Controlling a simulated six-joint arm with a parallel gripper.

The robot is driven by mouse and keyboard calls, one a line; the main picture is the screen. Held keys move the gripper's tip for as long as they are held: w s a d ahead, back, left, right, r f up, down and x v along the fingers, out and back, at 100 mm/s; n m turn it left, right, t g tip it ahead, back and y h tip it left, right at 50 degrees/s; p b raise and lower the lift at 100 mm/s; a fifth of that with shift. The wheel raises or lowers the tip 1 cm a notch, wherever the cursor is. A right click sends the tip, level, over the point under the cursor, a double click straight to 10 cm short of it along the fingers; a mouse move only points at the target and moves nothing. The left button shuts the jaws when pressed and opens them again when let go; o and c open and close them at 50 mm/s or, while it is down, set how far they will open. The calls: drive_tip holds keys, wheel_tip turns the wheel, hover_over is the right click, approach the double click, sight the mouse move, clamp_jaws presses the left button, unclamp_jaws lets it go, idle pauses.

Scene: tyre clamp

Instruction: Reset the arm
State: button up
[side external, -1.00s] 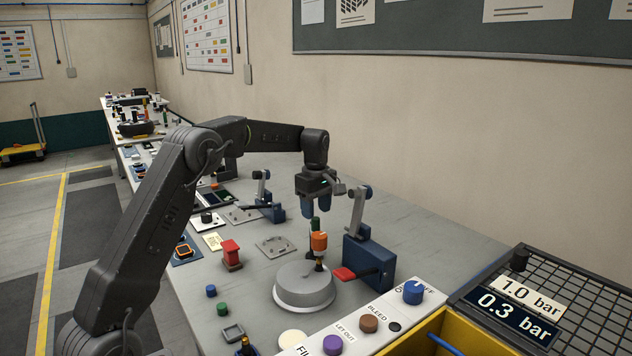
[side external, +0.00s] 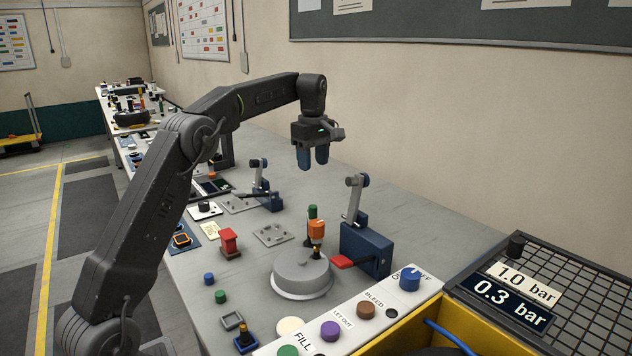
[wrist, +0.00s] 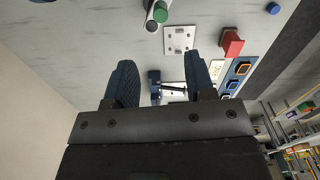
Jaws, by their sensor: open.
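My gripper (side external: 313,160) hangs in the air above the grey bench, pointing down, with nothing between its blue fingers. In the wrist view its two fingers (wrist: 166,82) stand apart. Below it, an orange and dark valve piece (side external: 316,232) stands upright on the round grey disc (side external: 301,276). A green-topped cylinder (side external: 312,212) stands just behind it; it also shows in the wrist view (wrist: 159,14). The gripper is clear of all of them.
A blue clamp block with a raised grey lever and red tab (side external: 366,247) stands right of the disc. A second lever clamp (side external: 262,185) stands behind. A red block (side external: 229,243) is at left. A control panel (side external: 350,322) and yellow bin (side external: 440,325) are in front.

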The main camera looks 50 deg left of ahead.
drive_tip(key=s+d+r+m+t, duration=0.25)
drive_tip(key=s+d+m, duration=0.25)
drive_tip(key=s+d, duration=0.25)
drive_tip(key=s+d+r+m+t, duration=0.1)
drive_tip(key=s+d+r+m, duration=0.2)
drive_tip(key=s+d+m, duration=0.35)
drive_tip(key=s+d+f+m+t, duration=0.1)
drive_tip(key=s+d+f+m, duration=0.3)
drive_tip(key=s, duration=0.4)
drive_tip(key=s+d+f+m+t, duration=0.1)
drive_tip(key=s+d+f+m, duration=0.3)
drive_tip(key=s, duration=0.4)
drive_tip(key=shift+s+d+f, duration=0.25)
drive_tip(key=shift+d+f, duration=0.3)
drive_tip(key=shift+d, duration=0.1)
